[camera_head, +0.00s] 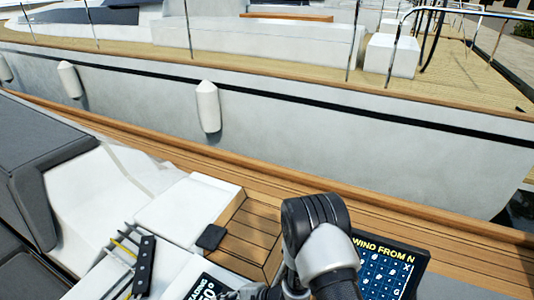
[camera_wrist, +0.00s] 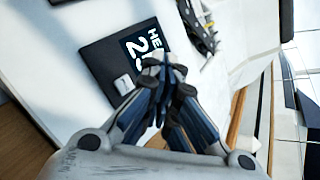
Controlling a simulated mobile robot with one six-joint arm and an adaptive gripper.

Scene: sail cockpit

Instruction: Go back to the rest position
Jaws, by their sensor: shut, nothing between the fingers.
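My gripper (camera_wrist: 165,72) is shut and empty in the wrist view, its fingertips together. It shows over a dark panel (camera_wrist: 101,62) with a display with large white characters; the fingers hide part of it. I cannot tell the height of the fingertips above the panel. In the head view my arm comes up from the bottom, right of centre, and my fingertips cannot be made out there. The display (camera_head: 207,288) shows at the bottom edge, partly cut off.
A black tablet-like screen reading "WIND FROM N" (camera_head: 392,262) stands right of my arm, partly hidden by it. A small dark pad (camera_head: 210,237) lies on the white ledge. Another boat's hull lies beyond the wooden edge.

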